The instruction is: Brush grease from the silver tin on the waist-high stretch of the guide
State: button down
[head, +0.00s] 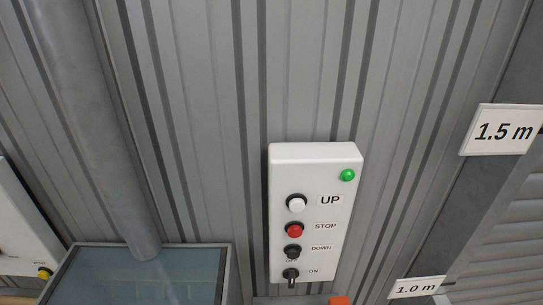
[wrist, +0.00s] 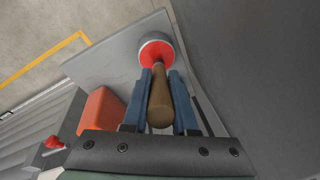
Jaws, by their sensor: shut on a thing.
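In the wrist view, my gripper (wrist: 160,92) is shut on the brown wooden handle of a brush (wrist: 160,108). The brush's far end overlaps a round silver-rimmed tin (wrist: 144,41) with red inside. The bristles are hidden, and I cannot tell whether they touch the contents. The tin is at the far part of a grey shelf (wrist: 105,62). In the head view, the guide (head: 455,210) is a dark grey upright at the right, with signs reading 1.5 m (head: 505,131) and 1.0 m (head: 416,288). My gripper is outside the head view.
A white control box (head: 316,220) with UP, STOP and DOWN buttons and a lit green lamp is on the ribbed wall. A grey pipe (head: 95,120) and glassy panel (head: 145,280) are at left. An orange block (wrist: 100,115) is left of the brush.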

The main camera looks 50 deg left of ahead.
jog(key=shift+s+f, duration=0.1)
jog(key=shift+f, duration=0.45)
dwell(1.4)
jog(key=shift+r, duration=0.1)
jog(key=p+v, duration=0.2)
jog(key=a+p+v, duration=0.1)
jog(key=p+v, duration=0.3)
jog(key=p, duration=0.1)
jog(key=shift+w+a+r, duration=0.1)
jog(key=shift+w+r, duration=0.2)
jog(key=shift+r, duration=0.25)
dwell(0.6)
